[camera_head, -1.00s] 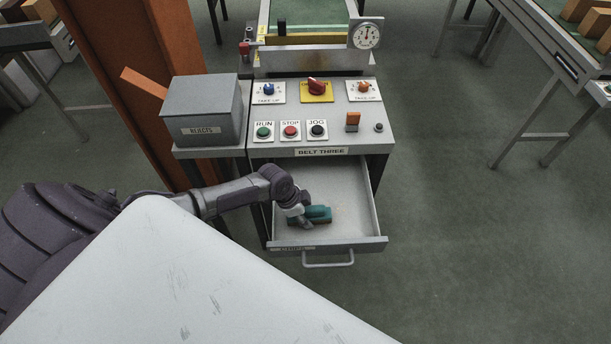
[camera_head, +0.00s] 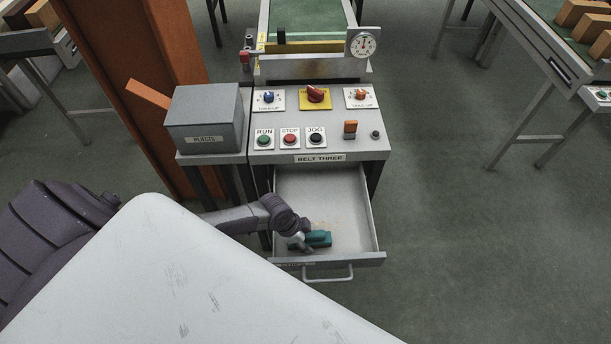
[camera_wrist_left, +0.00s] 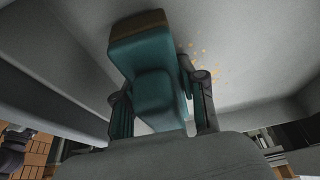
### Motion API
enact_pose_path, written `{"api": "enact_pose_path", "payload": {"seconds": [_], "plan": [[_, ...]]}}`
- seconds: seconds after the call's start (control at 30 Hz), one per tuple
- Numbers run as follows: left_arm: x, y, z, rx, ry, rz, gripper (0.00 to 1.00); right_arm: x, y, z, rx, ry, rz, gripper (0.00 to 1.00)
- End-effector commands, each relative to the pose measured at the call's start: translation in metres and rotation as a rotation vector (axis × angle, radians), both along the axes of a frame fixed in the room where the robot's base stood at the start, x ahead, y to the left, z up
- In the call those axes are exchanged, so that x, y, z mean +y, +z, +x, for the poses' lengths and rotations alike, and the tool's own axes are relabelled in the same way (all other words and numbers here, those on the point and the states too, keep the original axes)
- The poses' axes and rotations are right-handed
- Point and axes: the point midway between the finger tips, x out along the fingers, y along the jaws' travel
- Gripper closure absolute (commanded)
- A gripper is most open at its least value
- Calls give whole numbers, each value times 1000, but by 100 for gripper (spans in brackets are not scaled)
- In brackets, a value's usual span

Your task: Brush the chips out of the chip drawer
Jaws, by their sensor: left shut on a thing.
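The chip drawer (camera_head: 352,232) is pulled open under the belt three console. My left gripper (camera_head: 300,240) is inside it, near its left front part. In the left wrist view my left gripper (camera_wrist_left: 160,98) is shut on a teal brush (camera_wrist_left: 150,65) with a brown edge at its far end. The brush also shows in the head view (camera_head: 318,238), low over or on the drawer floor; I cannot tell if it touches. Small yellowish chips (camera_wrist_left: 200,55) lie on the drawer floor beside the brush. They show faintly in the head view (camera_head: 320,224). My right gripper is not in view.
The console (camera_head: 360,150) with buttons and knobs stands right behind the drawer. A grey rejects box (camera_head: 205,120) stands at its left, by an orange-brown post (camera_head: 150,90). The drawer handle (camera_head: 328,276) sticks out in front. The floor to the right is clear.

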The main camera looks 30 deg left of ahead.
Motion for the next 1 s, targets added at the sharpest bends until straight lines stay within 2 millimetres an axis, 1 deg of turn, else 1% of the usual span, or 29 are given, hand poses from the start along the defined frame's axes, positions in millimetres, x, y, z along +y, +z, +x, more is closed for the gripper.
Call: {"api": "enact_pose_path", "payload": {"seconds": [0.03,0.1,0.33,0.47,1.0], "plan": [[-3,1,-5,5,-2,-1,100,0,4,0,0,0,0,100],[-5,0,-7,3,-2,-1,100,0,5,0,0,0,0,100],[-4,0,-6,1,0,-1,100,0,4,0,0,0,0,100],[-4,4,-5,-1,0,0,100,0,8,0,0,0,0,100],[-4,59,-4,-3,1,-1,100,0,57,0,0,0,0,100]]}}
